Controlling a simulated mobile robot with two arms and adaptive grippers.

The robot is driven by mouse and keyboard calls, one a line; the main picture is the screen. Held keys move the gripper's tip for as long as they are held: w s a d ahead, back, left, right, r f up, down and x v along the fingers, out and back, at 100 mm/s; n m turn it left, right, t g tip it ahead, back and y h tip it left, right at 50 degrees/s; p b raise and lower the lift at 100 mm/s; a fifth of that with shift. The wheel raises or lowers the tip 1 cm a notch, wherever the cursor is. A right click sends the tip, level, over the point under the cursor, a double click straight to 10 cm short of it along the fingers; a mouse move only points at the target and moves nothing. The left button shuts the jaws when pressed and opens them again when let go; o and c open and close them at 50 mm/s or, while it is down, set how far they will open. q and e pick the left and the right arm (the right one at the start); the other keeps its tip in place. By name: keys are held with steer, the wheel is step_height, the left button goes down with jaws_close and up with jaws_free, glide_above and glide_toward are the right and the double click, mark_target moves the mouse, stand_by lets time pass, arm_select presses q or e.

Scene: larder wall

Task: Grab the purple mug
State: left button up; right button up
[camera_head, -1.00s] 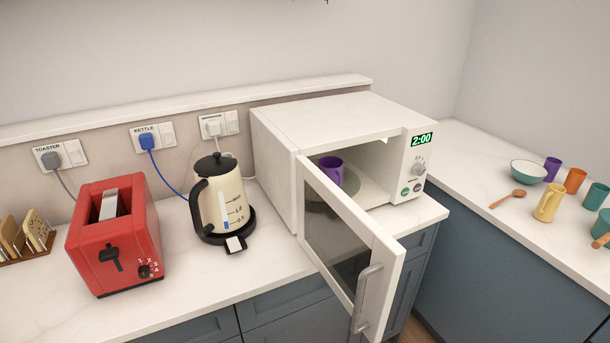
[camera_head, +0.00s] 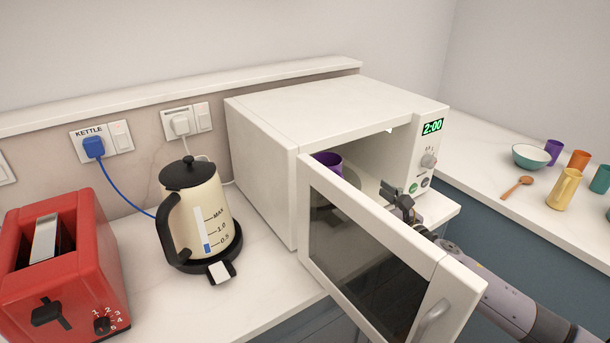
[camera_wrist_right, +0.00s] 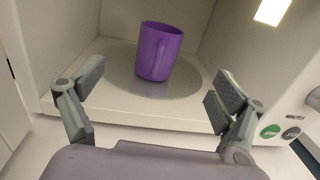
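The purple mug (camera_head: 328,161) stands upright on the glass turntable inside the open microwave (camera_head: 264,160); the open door hides its lower part in the head view. In the right wrist view the mug (camera_wrist_right: 158,52) shows whole, with its handle towards me. My right gripper (camera_head: 398,200) is at the microwave opening, beyond the open door (camera_head: 372,262). In the right wrist view its two fingers (camera_wrist_right: 152,92) are spread wide and empty, with the mug ahead between them and not touched. My left gripper is not in view.
The door juts out in front of the cavity, left of my right arm. A kettle (camera_head: 203,212) and a red toaster (camera_head: 62,265) stand left of the microwave.

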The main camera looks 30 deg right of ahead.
mark_target(336, 169)
steer(key=w, duration=0.3)
steer(key=w+p, duration=0.1)
steer(key=w, duration=0.3)
steer(key=w+p, duration=0.1)
steer(key=w, duration=0.3)
steer(key=shift+d, duration=0.35)
steer(key=w, duration=0.1)
steer(key=w+p, duration=0.1)
steer(key=w, duration=0.1)
steer(key=w+p, duration=0.1)
steer(key=shift+w+a+r, duration=0.2)
steer(key=shift+a+r, duration=0.05)
steer(key=shift+r, duration=0.1)
steer(key=shift+w+f, duration=0.2)
steer(key=shift+w, duration=0.3)
steer(key=shift+c, duration=0.3)
steer(key=c, duration=1.6)
steer(key=shift+r, duration=0.15)
steer(key=shift+c, duration=0.4)
steer(key=shift+r, duration=0.2)
